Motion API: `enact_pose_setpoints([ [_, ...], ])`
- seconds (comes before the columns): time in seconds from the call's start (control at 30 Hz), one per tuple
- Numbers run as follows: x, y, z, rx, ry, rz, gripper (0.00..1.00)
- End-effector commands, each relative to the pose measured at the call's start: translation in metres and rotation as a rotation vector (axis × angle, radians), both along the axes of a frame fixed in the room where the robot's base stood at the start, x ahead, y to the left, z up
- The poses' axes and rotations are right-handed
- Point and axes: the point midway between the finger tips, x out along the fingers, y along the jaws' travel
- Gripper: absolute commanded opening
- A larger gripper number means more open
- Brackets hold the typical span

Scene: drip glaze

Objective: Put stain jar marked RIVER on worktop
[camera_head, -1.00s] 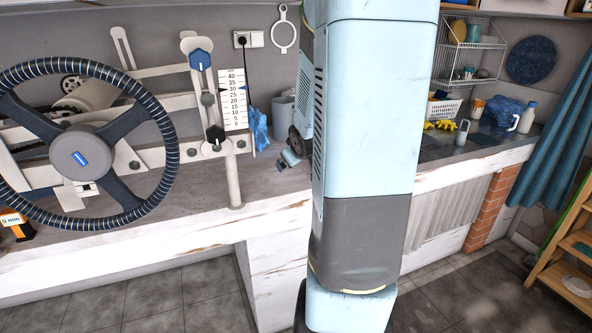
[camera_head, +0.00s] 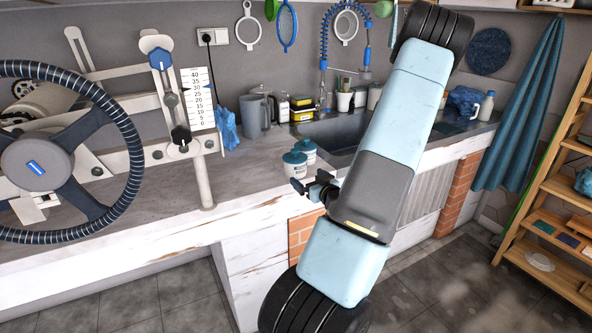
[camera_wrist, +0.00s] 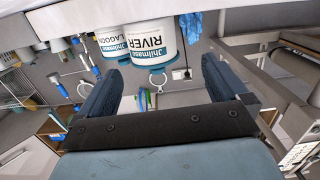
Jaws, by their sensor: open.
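The stain jar marked RIVER (camera_wrist: 152,44) is white with a blue-edged label and appears inverted in the wrist view. It stands upright on the worktop (camera_head: 250,171) left of the sink; by position it is the front jar with a teal lid (camera_head: 292,168) in the head view. A similar jar marked LAGOON (camera_wrist: 113,46) stands close beside it, the rear jar (camera_head: 306,150) in the head view. My gripper (camera_wrist: 163,78) is open and empty. The RIVER jar lies ahead of the fingertips, not between them. In the head view my gripper (camera_head: 311,185) is at the worktop's front edge.
The sink (camera_head: 340,133) lies behind and right of the jars. A grey jug (camera_head: 252,116) and blue gloves (camera_head: 226,127) are behind to the left. A slab machine with a steering wheel (camera_head: 60,155) fills the left. Worktop between machine and jars is clear.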

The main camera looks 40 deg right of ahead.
Motion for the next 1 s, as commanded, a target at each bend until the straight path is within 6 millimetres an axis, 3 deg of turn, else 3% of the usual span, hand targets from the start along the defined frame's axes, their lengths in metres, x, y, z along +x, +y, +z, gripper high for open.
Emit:
enact_pose_setpoints([
  [0.1,-0.009,-0.006,-0.001,0.014,-0.054,-0.018,1.00],
  [0.23,-0.007,-0.009,0.000,0.018,-0.078,-0.023,1.00],
  [0.63,0.055,-0.024,0.000,0.017,-0.078,-0.023,1.00],
  [1.0,0.081,-0.032,0.000,0.018,-0.079,-0.026,1.00],
])
